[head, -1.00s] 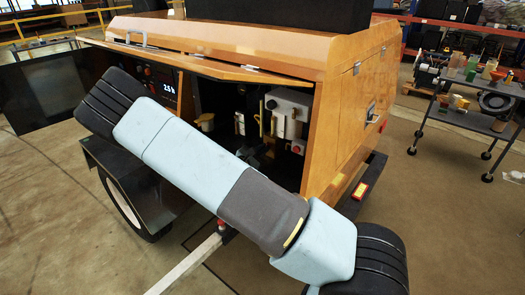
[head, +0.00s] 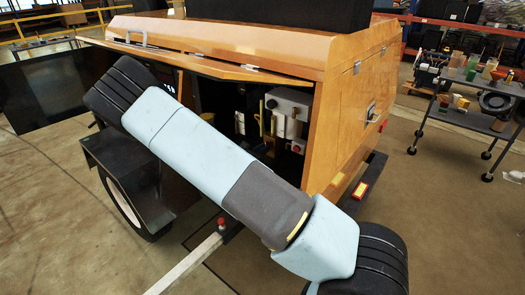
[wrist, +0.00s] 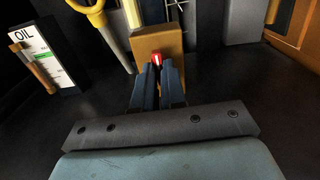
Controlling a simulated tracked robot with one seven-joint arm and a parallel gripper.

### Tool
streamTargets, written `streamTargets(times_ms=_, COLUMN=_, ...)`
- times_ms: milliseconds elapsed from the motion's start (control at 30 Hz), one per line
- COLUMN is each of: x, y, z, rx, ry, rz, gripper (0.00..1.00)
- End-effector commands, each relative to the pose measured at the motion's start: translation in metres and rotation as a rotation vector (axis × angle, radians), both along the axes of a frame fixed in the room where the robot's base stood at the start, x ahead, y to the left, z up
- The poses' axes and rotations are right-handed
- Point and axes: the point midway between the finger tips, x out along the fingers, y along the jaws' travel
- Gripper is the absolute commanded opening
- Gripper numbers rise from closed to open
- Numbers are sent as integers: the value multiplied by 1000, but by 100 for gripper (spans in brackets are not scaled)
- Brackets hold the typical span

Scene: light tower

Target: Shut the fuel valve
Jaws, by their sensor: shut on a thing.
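In the wrist view, my gripper (wrist: 158,70) reaches into the dark compartment, its two dark fingers close together. It is shut on a small red piece with a white mark (wrist: 156,59), which looks like the fuel valve's handle. Only its top shows between the fingertips; the rest is hidden by the fingers. It stands in front of a brass-coloured block (wrist: 157,40). Whether the valve is open or shut cannot be told. In the head view, my arm hides most of the gripper and the valve.
An OIL gauge panel (wrist: 43,55) stands left and a yellow ring handle (wrist: 90,9) is near the block. In the head view, a grey box (head: 289,101) is inside the orange housing (head: 220,42), under its raised flap. A tool cart (head: 466,110) stands right.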

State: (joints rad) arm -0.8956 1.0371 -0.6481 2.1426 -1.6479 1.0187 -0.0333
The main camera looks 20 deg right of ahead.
Motion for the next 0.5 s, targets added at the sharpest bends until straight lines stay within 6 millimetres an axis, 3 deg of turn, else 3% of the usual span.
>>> streamTargets(times_ms=167, x=2, y=-1, z=2, rx=-3, ry=-5, rz=0, gripper=0)
streamTargets(times_ms=200, x=2, y=-1, z=2, rx=-3, ry=-5, rz=0, gripper=14)
streamTargets(times_ms=433, x=1, y=-2, z=2, rx=-2, ry=-4, rz=-2, gripper=36)
streamTargets(times_ms=500, x=1, y=-1, z=2, rx=-2, ry=-4, rz=-2, gripper=36)
